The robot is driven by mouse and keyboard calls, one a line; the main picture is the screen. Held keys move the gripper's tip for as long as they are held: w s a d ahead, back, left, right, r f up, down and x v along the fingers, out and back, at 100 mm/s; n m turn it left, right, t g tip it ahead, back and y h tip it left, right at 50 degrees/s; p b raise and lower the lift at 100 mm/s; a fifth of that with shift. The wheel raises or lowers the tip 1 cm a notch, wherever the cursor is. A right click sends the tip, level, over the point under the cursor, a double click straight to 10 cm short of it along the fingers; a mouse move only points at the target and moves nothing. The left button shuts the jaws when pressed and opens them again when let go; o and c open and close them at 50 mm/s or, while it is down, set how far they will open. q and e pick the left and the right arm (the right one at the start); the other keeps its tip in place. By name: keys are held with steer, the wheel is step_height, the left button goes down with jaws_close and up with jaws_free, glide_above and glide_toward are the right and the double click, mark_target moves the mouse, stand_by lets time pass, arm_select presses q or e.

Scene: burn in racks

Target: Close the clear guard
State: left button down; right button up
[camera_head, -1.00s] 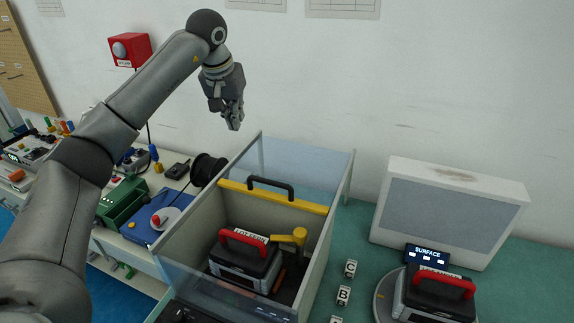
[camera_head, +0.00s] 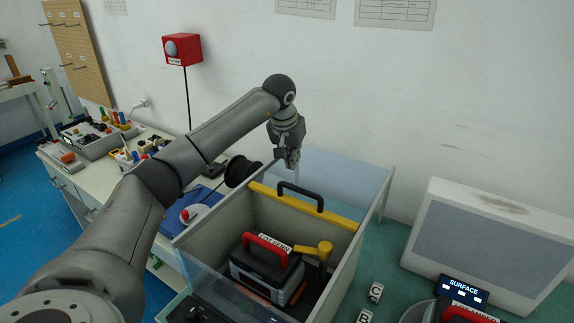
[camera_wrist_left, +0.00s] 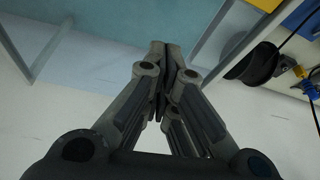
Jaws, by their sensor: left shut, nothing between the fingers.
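The clear guard (camera_head: 350,177) is a transparent sheet reaching back from the top of the grey open-topped box (camera_head: 213,227). A yellow bar (camera_head: 336,216) with a black handle (camera_head: 301,194) runs along its front edge. The front of the box is uncovered, showing a dark case with a red handle (camera_head: 266,262) inside. My left gripper (camera_head: 290,163) is shut and empty, just behind and above the black handle, apart from it in the picture. Its closed fingers show in the left wrist view (camera_wrist_left: 165,50); the handle does not show there. My right gripper is out of view.
A yellow hammer-shaped part (camera_head: 322,248) stands in the box beside the case. A white panelled unit (camera_head: 480,240) and a small SURFACE display (camera_head: 463,290) are at right. A black spool (camera_head: 240,171) is left of the box. The wall is close behind.

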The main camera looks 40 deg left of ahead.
mark_target(286, 190)
arm_select(q)
steer(key=shift+f, duration=0.5)
steer(key=s, duration=0.1)
steer(key=s+p, duration=0.1)
steer(key=s, duration=0.1)
steer(key=shift+s+d+f, duration=0.1)
steer(key=shift+s+d, duration=0.05)
steer(key=shift+d, duration=0.05)
steer(key=shift+s+d+f+p, duration=0.1)
steer(key=shift+s+f+p, duration=0.05)
steer(key=shift+p, duration=0.15)
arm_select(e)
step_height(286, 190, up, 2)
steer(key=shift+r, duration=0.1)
arm_select(q)
steer(key=shift+s, duration=0.1)
